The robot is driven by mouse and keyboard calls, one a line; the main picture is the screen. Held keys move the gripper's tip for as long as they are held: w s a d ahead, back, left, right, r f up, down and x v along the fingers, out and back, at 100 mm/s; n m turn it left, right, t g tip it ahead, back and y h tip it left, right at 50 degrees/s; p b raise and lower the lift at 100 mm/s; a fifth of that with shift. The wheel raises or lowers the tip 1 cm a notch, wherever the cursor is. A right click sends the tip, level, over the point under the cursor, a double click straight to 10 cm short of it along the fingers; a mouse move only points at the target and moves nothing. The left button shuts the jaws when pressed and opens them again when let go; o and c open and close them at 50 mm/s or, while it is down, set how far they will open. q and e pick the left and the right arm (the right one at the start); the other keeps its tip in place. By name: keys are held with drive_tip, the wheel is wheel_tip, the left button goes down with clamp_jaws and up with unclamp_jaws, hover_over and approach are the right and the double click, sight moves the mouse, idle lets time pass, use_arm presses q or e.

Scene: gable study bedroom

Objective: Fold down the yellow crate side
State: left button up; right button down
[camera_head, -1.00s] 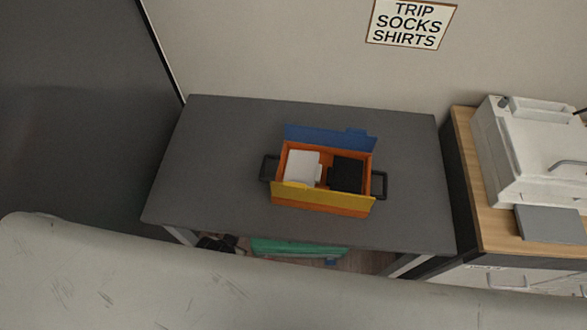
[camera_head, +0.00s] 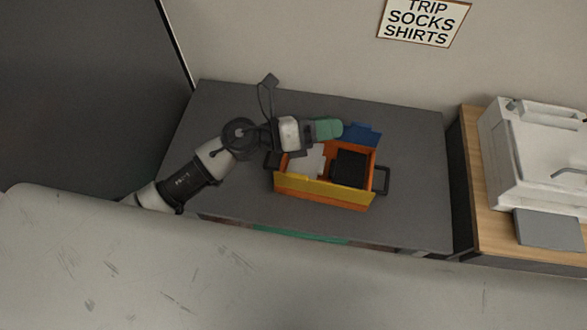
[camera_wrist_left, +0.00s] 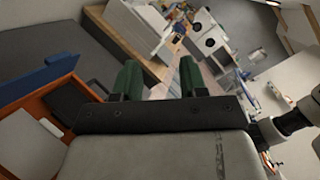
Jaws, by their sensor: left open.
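The orange crate (camera_head: 325,201) stands on the dark grey table, with its yellow side (camera_head: 322,191) along the front edge; I cannot tell its exact tilt. The blue side (camera_head: 364,134) is at the back, leaning outward. A white item (camera_head: 307,161) and a black item (camera_head: 350,168) lie inside. My left gripper (camera_head: 328,129), with green fingers, is over the crate's back left and covers part of the blue side. In the left wrist view its fingers (camera_wrist_left: 160,80) are apart with nothing between them; the crate (camera_wrist_left: 32,103) shows at left. My right gripper is not seen.
The grey table (camera_head: 415,200) is clear to the crate's right. Black handles (camera_head: 381,181) stick out at the crate's ends. A wooden cabinet (camera_head: 470,190) with a white printer (camera_head: 535,150) stands at right. A wall is behind, and a large pale surface (camera_head: 250,280) crosses the foreground.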

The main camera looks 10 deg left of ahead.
use_arm(q)
wheel_tip(320, 180, down, 4)
drive_tip(key=s+a+m+g+y, duration=0.1)
drive_tip(key=s+m+g+y, duration=0.25)
drive_tip(key=m+g, duration=0.4)
drive_tip(key=m+y, duration=0.7)
drive_tip(key=y, duration=0.2)
approach(295, 175)
drive_tip(key=shift+t, duration=0.25)
drive_tip(key=p+x, duration=0.1)
drive_tip(key=x, duration=0.2)
drive_tip(key=p+x, duration=0.1)
drive_tip(key=x, duration=0.2)
drive_tip(key=p+x, duration=0.1)
drive_tip(key=x, duration=0.2)
drive_tip(key=shift+s+r, duration=0.1)
drive_tip(key=shift+s, duration=0.2)
drive_tip(key=shift+c, duration=0.4)
clamp_jaws()
